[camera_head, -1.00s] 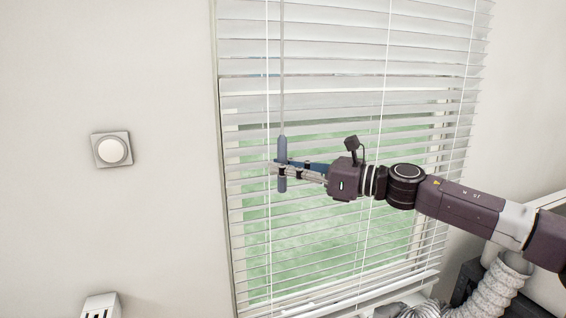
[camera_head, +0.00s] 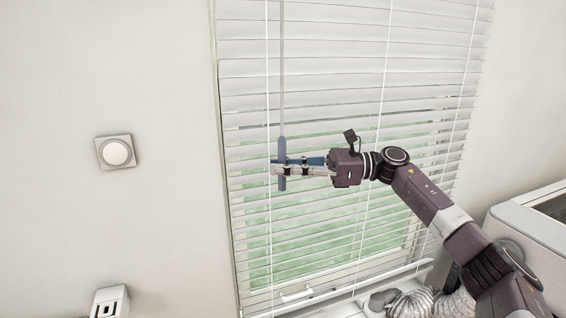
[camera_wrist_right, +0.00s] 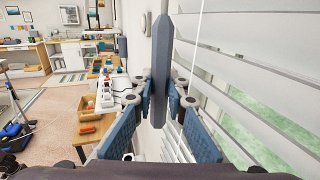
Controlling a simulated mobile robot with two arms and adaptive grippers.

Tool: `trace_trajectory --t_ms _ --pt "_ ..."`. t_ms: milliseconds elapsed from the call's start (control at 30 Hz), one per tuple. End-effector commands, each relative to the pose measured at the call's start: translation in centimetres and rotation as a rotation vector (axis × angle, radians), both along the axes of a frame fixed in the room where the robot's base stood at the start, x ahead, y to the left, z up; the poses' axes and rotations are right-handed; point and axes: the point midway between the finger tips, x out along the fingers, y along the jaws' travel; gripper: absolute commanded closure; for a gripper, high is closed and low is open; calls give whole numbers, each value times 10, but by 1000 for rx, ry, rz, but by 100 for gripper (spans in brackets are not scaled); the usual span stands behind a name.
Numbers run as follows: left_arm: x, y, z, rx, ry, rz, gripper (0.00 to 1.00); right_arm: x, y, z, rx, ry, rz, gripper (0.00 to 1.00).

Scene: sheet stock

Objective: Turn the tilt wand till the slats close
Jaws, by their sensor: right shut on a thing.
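The tilt wand has a blue-grey handle (camera_head: 282,152) on a thin rod and hangs upright in front of the blind's left part. My right gripper (camera_head: 283,167) comes in from the right and is shut on the handle. In the right wrist view the handle (camera_wrist_right: 163,62) stands between the two blue finger pads of my right gripper (camera_wrist_right: 163,100). The white blind slats (camera_head: 340,110) look nearly closed in the upper part. Lower down, narrow gaps show green behind them. My left gripper is not in view.
A round dial on a square plate (camera_head: 116,152) is on the wall at left. A white box (camera_head: 108,301) sits below it. A pale machine (camera_head: 535,225) and a ribbed hose (camera_head: 415,303) are at lower right. The wrist view shows a wooden bench (camera_wrist_right: 88,130).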

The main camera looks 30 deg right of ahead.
Motion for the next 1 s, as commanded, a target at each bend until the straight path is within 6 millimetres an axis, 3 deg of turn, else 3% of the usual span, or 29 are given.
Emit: trace_trajectory --t_ms 433,1000 --pt "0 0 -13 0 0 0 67 1 0 2 5 -8 195 100" --pt "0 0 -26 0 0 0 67 1 -1 2 4 -7 327 100"
